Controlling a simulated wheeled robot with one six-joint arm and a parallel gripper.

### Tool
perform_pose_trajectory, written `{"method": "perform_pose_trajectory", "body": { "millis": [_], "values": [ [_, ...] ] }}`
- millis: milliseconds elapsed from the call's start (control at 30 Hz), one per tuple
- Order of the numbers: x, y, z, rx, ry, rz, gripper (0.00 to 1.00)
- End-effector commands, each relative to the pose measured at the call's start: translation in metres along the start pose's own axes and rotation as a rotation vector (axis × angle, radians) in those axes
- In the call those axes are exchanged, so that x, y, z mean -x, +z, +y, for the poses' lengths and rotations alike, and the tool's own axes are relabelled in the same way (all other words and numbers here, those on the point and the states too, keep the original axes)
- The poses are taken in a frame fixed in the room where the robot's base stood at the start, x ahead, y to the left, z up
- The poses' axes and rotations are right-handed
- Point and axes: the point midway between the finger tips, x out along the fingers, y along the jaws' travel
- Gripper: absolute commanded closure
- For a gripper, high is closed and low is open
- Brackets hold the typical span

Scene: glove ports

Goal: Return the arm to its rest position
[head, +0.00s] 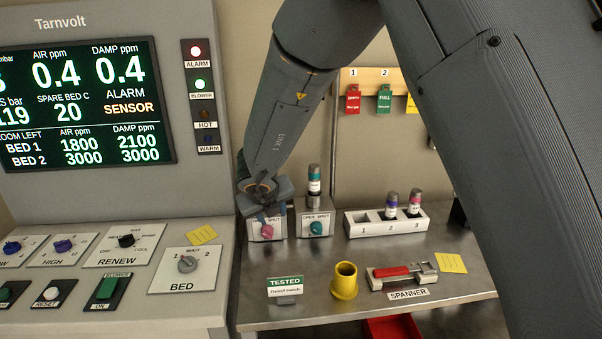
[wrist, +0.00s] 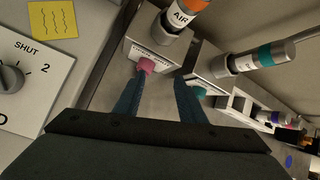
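My gripper (head: 266,212) is low over the metal bench, in front of the left valve box (head: 279,231) with its pink knob (head: 267,226). In the wrist view the two blue fingers of my gripper (wrist: 160,80) are spread apart with nothing between them. The pink knob (wrist: 147,65) shows just beyond the left fingertip; whether they touch I cannot tell. My arm rises from there and bends over the right side of the head view. An AIR-labelled cartridge (wrist: 181,17) stands on the left valve box.
A second valve box with a teal knob (head: 316,228) stands close to the right. A numbered rack (head: 373,229) holds two cartridges. A yellow cup (head: 344,281), a TESTED sign (head: 285,286) and a spanner holder (head: 402,274) are in front. The control console (head: 110,250) borders the left.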

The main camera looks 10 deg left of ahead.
Motion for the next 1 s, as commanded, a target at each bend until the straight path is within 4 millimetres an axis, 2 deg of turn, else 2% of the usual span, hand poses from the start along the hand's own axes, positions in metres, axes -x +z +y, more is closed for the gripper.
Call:
{"method": "perform_pose_trajectory", "body": {
  "millis": [33, 167, 267, 367, 467, 567, 800, 900, 1000],
  "values": [
    [-0.001, -0.002, -0.021, 0.098, 0.001, -0.024, 0.63],
    [0.003, -0.014, -0.064, 0.449, 0.020, -0.085, 0.63],
    [0.009, -0.035, -0.089, 0.729, 0.043, -0.116, 0.63],
    [0.017, -0.065, -0.110, 1.010, 0.076, -0.134, 0.63],
    [0.026, -0.104, -0.127, 1.291, 0.123, -0.139, 0.63],
    [0.036, -0.151, -0.141, 1.565, 0.188, -0.136, 0.63],
    [0.069, -0.277, -0.169, 2.157, 0.421, -0.117, 0.63],
    [0.082, -0.319, -0.177, 2.327, 0.522, -0.113, 0.63],
    [0.092, -0.346, -0.182, 2.437, 0.595, -0.113, 0.63]
  ]
}}
